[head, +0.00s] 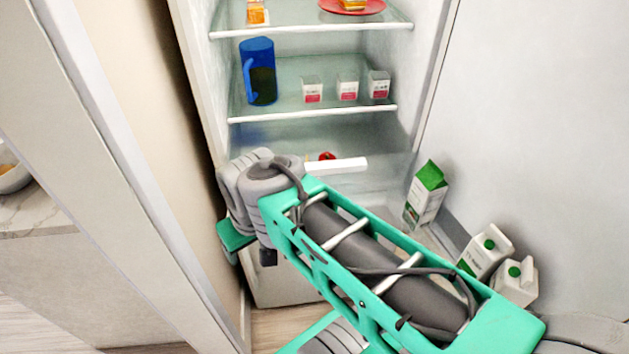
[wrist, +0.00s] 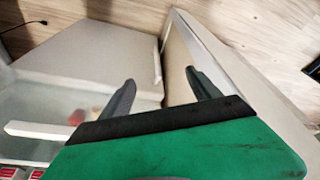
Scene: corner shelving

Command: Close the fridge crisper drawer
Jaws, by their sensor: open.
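The crisper drawer (head: 385,172) is a clear bin low in the open fridge. It appears to stand out past the shelf above, but my arm hides much of it. Its white handle bar (head: 337,165) shows in front of a red item (head: 327,156) inside; the handle also shows at the left of the wrist view (wrist: 38,130). My gripper (wrist: 160,92) is open and empty, its two dark fingers apart. The handle lies to the left of the fingers, not between them. In the head view the gripper end is at the fridge's left side, its fingers hidden.
The fridge door (head: 530,110) stands open at the right, with cartons (head: 427,195) in its lower rack. Upper shelves hold a blue pitcher (head: 259,72) and small cups (head: 347,87). A wall panel (head: 130,150) stands close at the left. Wood floor (wrist: 265,45) shows beyond the fingers.

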